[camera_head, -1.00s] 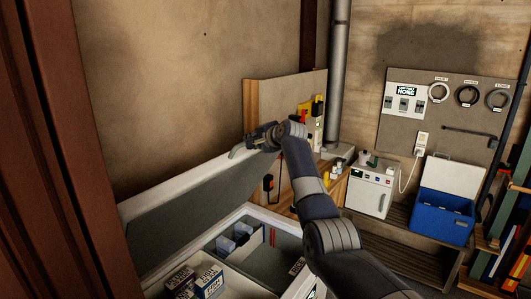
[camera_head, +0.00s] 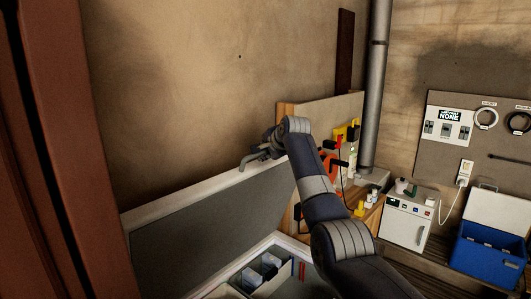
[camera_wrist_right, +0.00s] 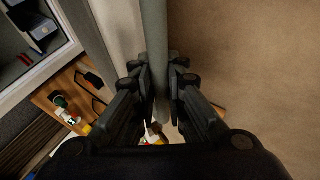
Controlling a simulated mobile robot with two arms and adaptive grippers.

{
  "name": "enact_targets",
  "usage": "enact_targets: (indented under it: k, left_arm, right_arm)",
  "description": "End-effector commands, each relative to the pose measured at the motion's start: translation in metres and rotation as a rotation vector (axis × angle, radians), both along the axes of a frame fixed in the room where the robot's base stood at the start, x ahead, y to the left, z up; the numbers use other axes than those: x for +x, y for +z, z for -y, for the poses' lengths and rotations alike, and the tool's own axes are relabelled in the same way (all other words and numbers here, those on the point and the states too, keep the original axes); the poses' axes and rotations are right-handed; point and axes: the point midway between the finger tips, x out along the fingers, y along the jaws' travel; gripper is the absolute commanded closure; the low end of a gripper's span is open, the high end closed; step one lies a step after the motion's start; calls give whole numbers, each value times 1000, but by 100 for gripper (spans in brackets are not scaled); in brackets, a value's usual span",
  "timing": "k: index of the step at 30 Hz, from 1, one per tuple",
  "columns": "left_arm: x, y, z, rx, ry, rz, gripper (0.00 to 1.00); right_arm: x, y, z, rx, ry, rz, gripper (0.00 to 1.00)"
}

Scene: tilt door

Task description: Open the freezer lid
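The freezer lid (camera_head: 200,228) stands raised, close to upright, its dark grey inner panel facing me and its white edge on top. Its grey bar handle (camera_head: 250,158) is at the upper right corner. My right gripper (camera_head: 265,150) is at this handle. In the right wrist view the handle (camera_wrist_right: 155,25) runs between the two fingers of my right gripper (camera_wrist_right: 160,68), which are closed around it. The open freezer (camera_head: 286,240) shows below the lid, with boxes inside, partly hidden by my right arm. My left gripper is not in view.
A wooden bench (camera_head: 368,214) with bottles and tools stands right of the freezer. Beyond it are a small white appliance (camera_head: 406,224) and a blue cooler (camera_head: 490,252) with its lid up. A bare wall (camera_head: 190,90) rises behind the freezer lid.

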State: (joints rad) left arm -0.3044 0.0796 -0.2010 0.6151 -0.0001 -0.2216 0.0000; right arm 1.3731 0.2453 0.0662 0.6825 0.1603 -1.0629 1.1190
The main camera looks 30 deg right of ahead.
Motion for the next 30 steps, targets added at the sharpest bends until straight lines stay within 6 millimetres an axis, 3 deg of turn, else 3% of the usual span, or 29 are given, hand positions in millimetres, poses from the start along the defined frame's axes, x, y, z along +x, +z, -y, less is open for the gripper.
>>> enact_targets:
  k: [3,17,30]
  left_arm:
    - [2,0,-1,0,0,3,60]
    - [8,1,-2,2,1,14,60]
    - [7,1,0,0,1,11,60]
  right_arm:
    - [0,-5,-1,0,3,-9,70]
    - [-3,0,-1,1,1,-3,70]
    - [-41,25,-3,1,1,0,70]
